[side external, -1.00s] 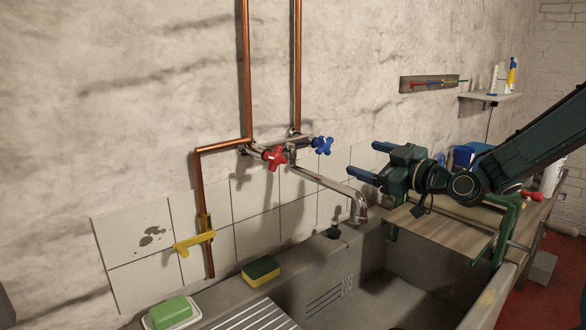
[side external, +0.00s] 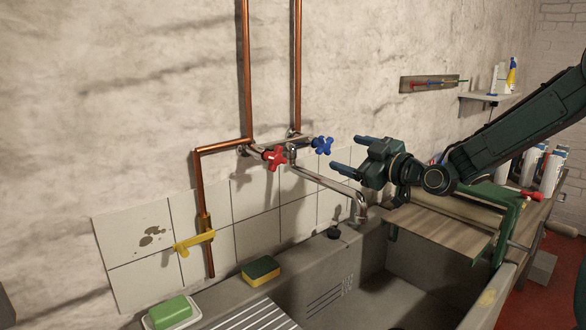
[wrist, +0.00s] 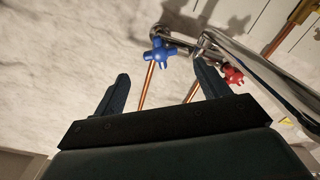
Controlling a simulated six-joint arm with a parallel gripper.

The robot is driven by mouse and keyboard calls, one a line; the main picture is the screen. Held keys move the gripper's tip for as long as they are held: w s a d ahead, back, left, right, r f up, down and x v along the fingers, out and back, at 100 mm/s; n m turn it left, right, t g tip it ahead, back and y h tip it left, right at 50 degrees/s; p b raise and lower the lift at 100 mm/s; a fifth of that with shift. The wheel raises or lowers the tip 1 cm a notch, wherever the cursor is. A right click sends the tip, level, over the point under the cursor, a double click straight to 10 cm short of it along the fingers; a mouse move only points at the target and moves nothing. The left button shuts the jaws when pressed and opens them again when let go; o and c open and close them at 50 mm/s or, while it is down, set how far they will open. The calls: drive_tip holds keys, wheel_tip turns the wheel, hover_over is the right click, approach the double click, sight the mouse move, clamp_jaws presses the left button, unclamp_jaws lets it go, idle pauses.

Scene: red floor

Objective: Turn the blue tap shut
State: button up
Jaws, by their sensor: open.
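The blue tap (side external: 323,145) is a cross-shaped handle on the right end of the chrome mixer on the wall. My gripper (side external: 350,155) is open and empty, a short way to the right of the blue tap and apart from it, its fingers pointing left. In the wrist view the blue tap (wrist: 160,55) lies ahead of my open gripper (wrist: 162,85), beyond the fingertips and between their lines. The red tap (side external: 275,158) is on the left end of the mixer; it also shows in the wrist view (wrist: 232,75).
The chrome spout (side external: 330,184) reaches out below my gripper over the stone sink (side external: 420,265). Copper pipes (side external: 297,70) run up the wall. A sponge (side external: 261,270) and green soap (side external: 170,310) are front left.

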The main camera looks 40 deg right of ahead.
sight(328, 147)
drive_tip(key=shift+w, duration=4.35)
drive_tip(key=shift+c, duration=0.4)
drive_tip(key=c, duration=0.9)
drive_tip(key=shift+m, duration=3)
